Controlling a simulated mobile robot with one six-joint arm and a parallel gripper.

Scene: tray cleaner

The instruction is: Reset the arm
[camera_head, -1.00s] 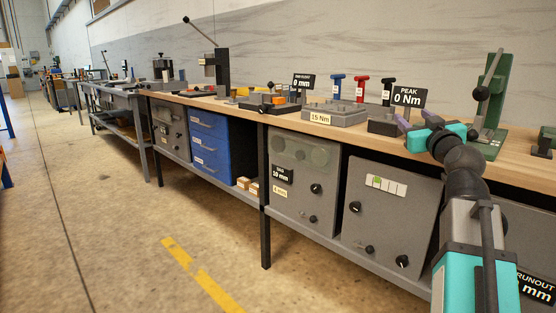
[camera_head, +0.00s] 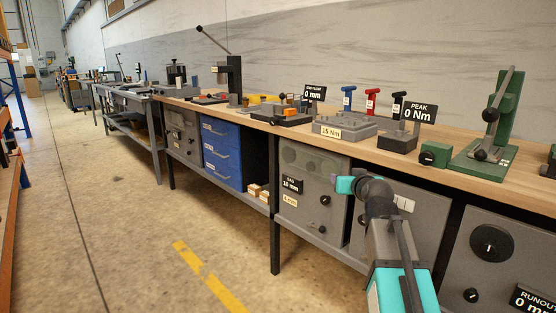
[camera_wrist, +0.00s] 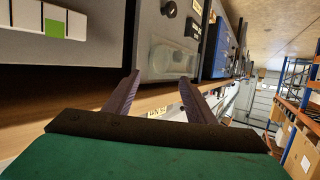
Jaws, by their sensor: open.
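My arm, in teal and dark grey, reaches up from the lower right in the head view, in front of the grey cabinets below the bench. Its teal wrist end is at the cabinet tops, and the fingers cannot be made out there. In the wrist view my gripper (camera_wrist: 158,92) shows two purple-grey fingers spread apart with nothing between them. It is open and empty. The grey cabinet fronts (camera_wrist: 165,40) lie beyond the fingertips.
The wooden bench (camera_head: 455,184) carries a torque block (camera_head: 345,126), a peak display (camera_head: 420,112) and a green press (camera_head: 485,160). Blue drawers (camera_head: 222,153) stand below. Orange racking (camera_head: 10,190) is at far left. The floor aisle (camera_head: 110,215) is clear.

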